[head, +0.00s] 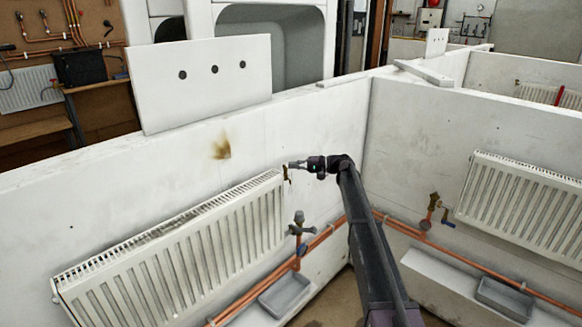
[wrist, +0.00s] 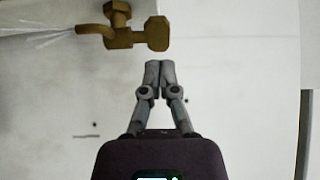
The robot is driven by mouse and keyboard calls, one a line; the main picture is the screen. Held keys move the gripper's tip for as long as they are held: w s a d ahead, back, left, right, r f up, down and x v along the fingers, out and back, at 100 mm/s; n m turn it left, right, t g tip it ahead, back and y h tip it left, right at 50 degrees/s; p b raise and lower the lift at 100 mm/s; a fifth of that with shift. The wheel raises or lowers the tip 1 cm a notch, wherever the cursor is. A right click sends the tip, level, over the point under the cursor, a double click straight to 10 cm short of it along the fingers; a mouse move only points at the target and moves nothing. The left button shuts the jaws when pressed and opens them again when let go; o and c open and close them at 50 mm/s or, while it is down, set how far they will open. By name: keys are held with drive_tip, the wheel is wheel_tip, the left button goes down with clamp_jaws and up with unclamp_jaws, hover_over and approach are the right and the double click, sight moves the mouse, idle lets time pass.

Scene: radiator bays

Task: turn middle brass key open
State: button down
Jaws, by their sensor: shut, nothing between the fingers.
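A brass key (wrist: 158,33) with a flat squarish head sits on a brass fitting (wrist: 118,14) at the top of the wrist view. In the head view the small brass key (head: 286,173) is at the upper right end of the left radiator (head: 185,250). My gripper (wrist: 159,66) is shut and empty, its fingertips together just below the key head in the wrist view, with a small gap showing. In the head view my gripper (head: 291,165) points left, close by the key. Pale thin streaks run left from the fitting in the wrist view.
A grey valve (head: 299,226) and copper pipes (head: 262,288) are below the radiator's right end, with a grey tray (head: 285,294) beneath. A second radiator (head: 525,205) with a brass valve (head: 432,202) hangs in the right bay. A brown stain (head: 221,148) marks the wall.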

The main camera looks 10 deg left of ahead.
drive_tip(key=w+d, duration=0.6)
drive_tip(key=d, duration=0.5)
drive_tip(key=shift+w, duration=0.15)
drive_tip(key=s+d+f+t+h, duration=0.1)
drive_tip(key=s+d+f+h, duration=0.2)
drive_tip(key=s, duration=0.5)
drive_tip(key=s+f+m+h, duration=0.1)
drive_tip(key=s+f+h, duration=0.1)
drive_tip(key=s+f, duration=0.45)
drive_tip(key=s+d+f+t+h, duration=0.1)
drive_tip(key=s+d+f+h, duration=0.15)
drive_tip(key=s, duration=0.75)
drive_tip(key=s+d+f+h, duration=0.2)
drive_tip(key=s+d+h, duration=0.1)
drive_tip(key=s, duration=0.5)
drive_tip(key=s+d+f+h, duration=0.2)
drive_tip(key=s+d+h, duration=0.2)
drive_tip(key=s, duration=0.4)
drive_tip(key=s+d+f+h, duration=0.2)
drive_tip(key=s+d, duration=0.3)
drive_tip(key=s, duration=0.3)
drive_tip(key=shift+s+d+f+m+t+h, duration=0.3)
drive_tip(key=shift+d+m+t+h, duration=0.1)
drive_tip(key=shift+h, duration=0.25)
